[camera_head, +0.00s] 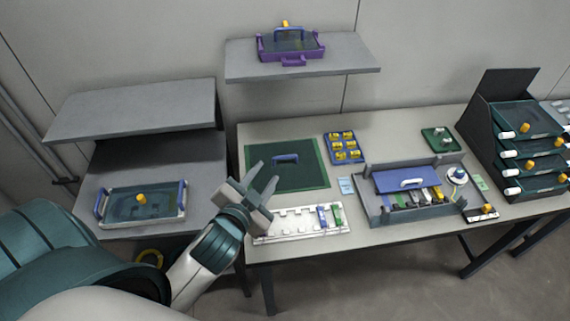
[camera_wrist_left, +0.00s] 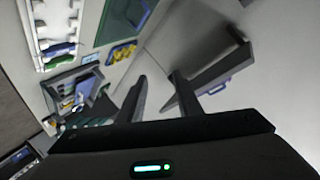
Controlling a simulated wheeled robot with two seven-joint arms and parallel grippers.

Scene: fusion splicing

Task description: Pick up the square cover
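A dark green square panel (camera_head: 305,178) with a lighter green border lies flat on the long table, with a blue handle (camera_head: 285,160) on it. I cannot tell for certain whether this is the square cover. Part of the green-edged panel also shows at the top of the left wrist view (camera_wrist_left: 118,20). My left gripper (camera_head: 267,172) is in front of the panel's lower left part in the head view. Its fingers are apart with nothing between them, as the left wrist view (camera_wrist_left: 158,78) also shows. My right gripper is not in view.
A purple tray (camera_head: 292,52) with a blue handle stands on a raised shelf (camera_head: 350,62). A clear-topped tray (camera_head: 142,203) stands on the left table. A white rack (camera_head: 300,224), blue tray (camera_head: 346,147), grey open box (camera_head: 415,212) and tiered rack (camera_head: 505,105) occupy the long table.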

